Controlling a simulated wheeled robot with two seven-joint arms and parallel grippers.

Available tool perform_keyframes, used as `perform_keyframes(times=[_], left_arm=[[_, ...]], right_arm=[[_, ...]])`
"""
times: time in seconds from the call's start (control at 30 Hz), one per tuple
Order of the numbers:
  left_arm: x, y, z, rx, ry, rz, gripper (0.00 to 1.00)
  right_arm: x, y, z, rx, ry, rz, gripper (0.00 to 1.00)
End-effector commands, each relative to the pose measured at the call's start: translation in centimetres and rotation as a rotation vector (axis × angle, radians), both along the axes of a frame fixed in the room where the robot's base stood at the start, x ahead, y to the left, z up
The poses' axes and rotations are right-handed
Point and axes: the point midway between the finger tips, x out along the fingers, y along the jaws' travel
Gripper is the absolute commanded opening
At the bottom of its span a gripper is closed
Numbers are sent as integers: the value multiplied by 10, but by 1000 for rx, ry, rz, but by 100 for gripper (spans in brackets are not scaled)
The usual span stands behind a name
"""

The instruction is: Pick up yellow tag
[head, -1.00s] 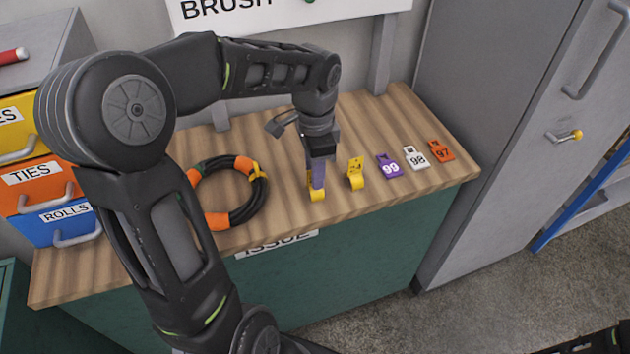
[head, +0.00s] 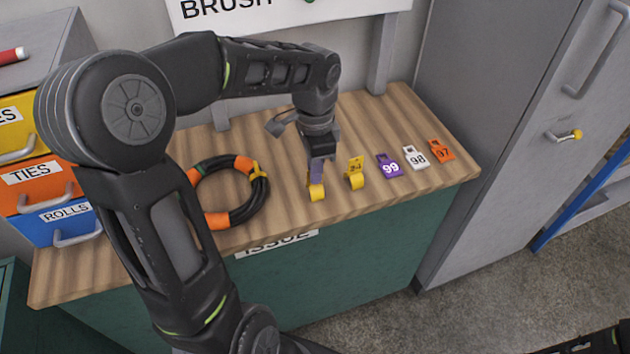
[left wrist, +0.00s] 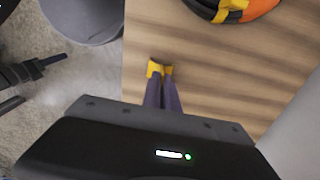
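Two small bent yellow tags are on the wooden counter. One yellow tag (head: 355,170) stands free, with an upright plate bearing dark marks too small to read and a curled foot. The other yellow tag (head: 317,193) is at the tips of my left gripper (head: 315,184), low over the counter's front part. In the left wrist view the purple fingers (left wrist: 162,78) are close together, with yellow (left wrist: 154,68) at their tips. The left gripper looks shut on this tag; whether the tag touches the wood is unclear. My right gripper is not clearly seen.
A coiled black hose (head: 247,212) with orange bands lies left of the gripper. Purple tag 99 (head: 389,165), white tag 98 (head: 416,158) and orange tag 97 (head: 440,150) lie to the right. Drawers (head: 40,180) stand at left, a grey cabinet (head: 500,120) at right.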

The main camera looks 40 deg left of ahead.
Motion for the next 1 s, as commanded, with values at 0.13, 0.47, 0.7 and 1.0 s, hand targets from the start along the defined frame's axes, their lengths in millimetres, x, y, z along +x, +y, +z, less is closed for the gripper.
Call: perform_keyframes(times=[0.13, 0.47, 0.7, 1.0], left_arm=[[0, 0, 0, 0, 0, 0, 0], [0, 0, 3, 0, -1, 0, 0], [1, 0, 34, 1, -6, 1, 0], [1, 0, 88, 0, -3, -1, 0]], right_arm=[[0, 0, 0, 0, 0, 0, 32], [0, 0, 0, 0, 0, 0, 32], [0, 0, -2, 0, 0, 0, 32], [0, 0, -3, 0, 0, 0, 32]])
